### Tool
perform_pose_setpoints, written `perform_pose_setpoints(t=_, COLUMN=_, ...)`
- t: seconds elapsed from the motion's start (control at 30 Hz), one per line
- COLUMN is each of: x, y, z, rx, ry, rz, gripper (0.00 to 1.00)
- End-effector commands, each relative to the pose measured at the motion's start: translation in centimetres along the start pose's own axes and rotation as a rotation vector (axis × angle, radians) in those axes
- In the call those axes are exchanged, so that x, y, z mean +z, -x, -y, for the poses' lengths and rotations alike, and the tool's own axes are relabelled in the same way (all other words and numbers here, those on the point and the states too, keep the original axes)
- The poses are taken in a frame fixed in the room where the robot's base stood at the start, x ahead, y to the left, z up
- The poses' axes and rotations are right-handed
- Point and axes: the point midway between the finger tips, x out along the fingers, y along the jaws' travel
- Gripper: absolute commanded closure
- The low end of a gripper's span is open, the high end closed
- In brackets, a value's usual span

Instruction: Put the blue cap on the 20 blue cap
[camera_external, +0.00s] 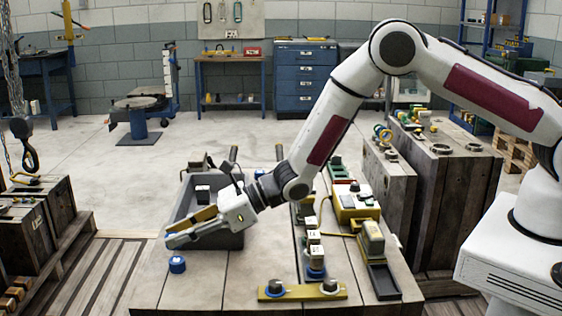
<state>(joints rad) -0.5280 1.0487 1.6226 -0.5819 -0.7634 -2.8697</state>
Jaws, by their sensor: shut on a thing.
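My gripper (174,236) is above the left part of the wooden bench, in front of the grey bin. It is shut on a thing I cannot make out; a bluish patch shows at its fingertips. A blue cap (177,265) stands on the bench just below the fingertips, with a small gap between. A stack of pale labelled blocks (314,245) stands above a blue piece (316,271). The labels are too small to read.
The grey bin (183,200) holds a dark labelled block. A yellow box (352,203), a yellow-and-grey block (371,238) and a black tray (383,281) line the right side. The bench top (235,275) is bare between the left blue cap and the yellow bar.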

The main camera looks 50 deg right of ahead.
Motion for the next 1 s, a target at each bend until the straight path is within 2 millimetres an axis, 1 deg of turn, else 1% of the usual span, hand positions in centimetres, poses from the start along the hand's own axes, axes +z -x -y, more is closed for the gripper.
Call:
perform_pose_setpoints(t=0.3, x=-2.7, y=-1.1, z=0.0, rx=0.001, ry=-0.001, rz=-0.002, gripper=0.89)
perform_pose_setpoints(t=0.4, x=-3.1, y=-1.3, z=0.0, rx=0.000, ry=0.000, rz=-0.001, gripper=0.89)
perform_pose_setpoints(t=0.9, x=-3.5, y=-1.4, z=0.0, rx=0.000, ry=0.000, rz=-0.001, gripper=0.89)
perform_pose_setpoints(t=0.93, x=-3.5, y=-1.4, z=0.0, rx=0.000, ry=0.000, rz=-0.001, gripper=0.74)
perform_pose_setpoints(t=1.0, x=-3.5, y=-1.4, z=0.0, rx=0.000, ry=0.000, rz=0.000, gripper=0.60)
